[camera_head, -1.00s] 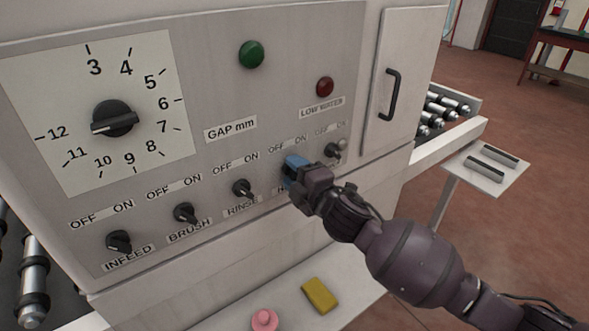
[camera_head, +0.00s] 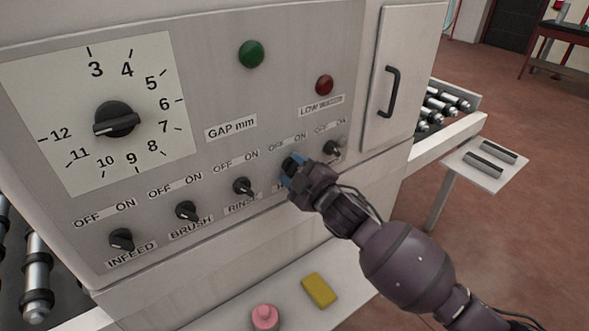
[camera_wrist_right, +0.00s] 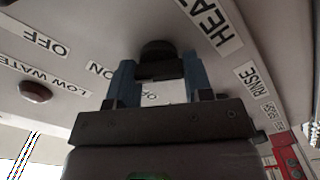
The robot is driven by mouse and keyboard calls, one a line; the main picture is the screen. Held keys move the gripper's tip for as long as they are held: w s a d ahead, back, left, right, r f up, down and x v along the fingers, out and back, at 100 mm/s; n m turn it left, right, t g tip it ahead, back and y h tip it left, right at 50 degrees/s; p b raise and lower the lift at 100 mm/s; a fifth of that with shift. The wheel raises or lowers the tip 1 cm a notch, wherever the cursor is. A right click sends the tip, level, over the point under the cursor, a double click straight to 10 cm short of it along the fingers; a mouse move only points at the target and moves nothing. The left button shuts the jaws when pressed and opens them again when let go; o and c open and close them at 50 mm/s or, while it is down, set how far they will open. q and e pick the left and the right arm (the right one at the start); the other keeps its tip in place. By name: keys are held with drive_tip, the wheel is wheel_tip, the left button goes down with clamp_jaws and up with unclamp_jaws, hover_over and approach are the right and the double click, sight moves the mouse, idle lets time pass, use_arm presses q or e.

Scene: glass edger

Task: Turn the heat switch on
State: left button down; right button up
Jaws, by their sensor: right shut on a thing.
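The heat switch (camera_head: 291,163) is a small black rotary knob on the grey control panel, fourth in the lower row, under an OFF / ON label. My right gripper (camera_head: 294,168) is at this knob, its blue fingertips shut on it. In the right wrist view the knob (camera_wrist_right: 158,58) sits between the two blue fingers (camera_wrist_right: 157,82), beside the HEAT label (camera_wrist_right: 210,22). The arm and fingers hide much of the knob and its name in the head view, so I cannot tell its exact pointing. My left gripper is not in view.
Infeed (camera_head: 121,239), brush (camera_head: 187,211) and rinse (camera_head: 242,187) knobs are left of the gripper; another knob (camera_head: 333,149) is close on its right. A gap dial (camera_head: 116,119), green lamp (camera_head: 251,54) and red lamp (camera_head: 324,85) are above. A yellow block (camera_head: 319,290) lies below.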

drive_tip(key=o, duration=0.9)
drive_tip(key=b+v, duration=0.1)
drive_tip(key=v, duration=0.9)
drive_tip(key=shift+s+d, duration=0.2)
drive_tip(key=shift+s, duration=0.15)
